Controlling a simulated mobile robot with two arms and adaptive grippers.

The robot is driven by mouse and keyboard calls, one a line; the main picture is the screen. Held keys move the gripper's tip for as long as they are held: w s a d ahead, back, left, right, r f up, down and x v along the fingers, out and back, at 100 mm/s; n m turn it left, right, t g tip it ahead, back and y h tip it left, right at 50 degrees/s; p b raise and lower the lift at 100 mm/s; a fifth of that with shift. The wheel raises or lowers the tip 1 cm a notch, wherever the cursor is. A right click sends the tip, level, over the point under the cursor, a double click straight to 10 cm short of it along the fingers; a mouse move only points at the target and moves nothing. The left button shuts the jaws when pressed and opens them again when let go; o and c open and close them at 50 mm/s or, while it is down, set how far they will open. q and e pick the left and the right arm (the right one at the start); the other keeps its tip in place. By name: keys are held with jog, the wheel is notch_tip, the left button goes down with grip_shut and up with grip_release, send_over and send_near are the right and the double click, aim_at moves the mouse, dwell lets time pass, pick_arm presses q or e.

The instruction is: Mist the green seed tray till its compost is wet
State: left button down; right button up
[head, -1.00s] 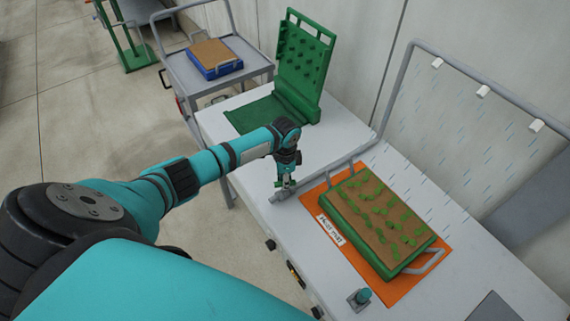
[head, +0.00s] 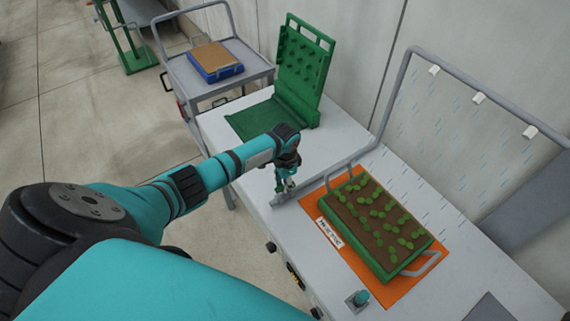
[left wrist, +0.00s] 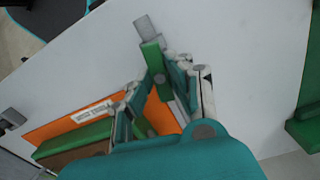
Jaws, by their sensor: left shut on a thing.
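The green seed tray (head: 391,273) sits on an orange mat (head: 312,208) on the white bench. Its compost (head: 375,212) looks dark brown, with rows of small green seedlings. A grey tube arch (head: 405,75) with white nozzles (head: 478,98) stands over the bench, and pale blue mist streaks show below them. My left gripper (head: 288,186) is left of the tray, at the low grey end of the arch's pipework. In the left wrist view it is shut on a green lever (left wrist: 152,56) with a grey end piece. The fingers hide part of the lever. My right gripper is out of view.
A green pegged rack (head: 300,68) stands at the bench's far end. Behind it, a grey trolley (head: 190,82) carries a blue tray (head: 218,72). A teal knob (head: 361,298) is at the bench's front edge. The bench between rack and mat is clear.

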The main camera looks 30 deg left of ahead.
pick_arm(q)
jog(key=c, duration=1.2)
grip_release()
jog(key=shift+c, duration=0.2)
notch_tip(320, 180, up, 12)
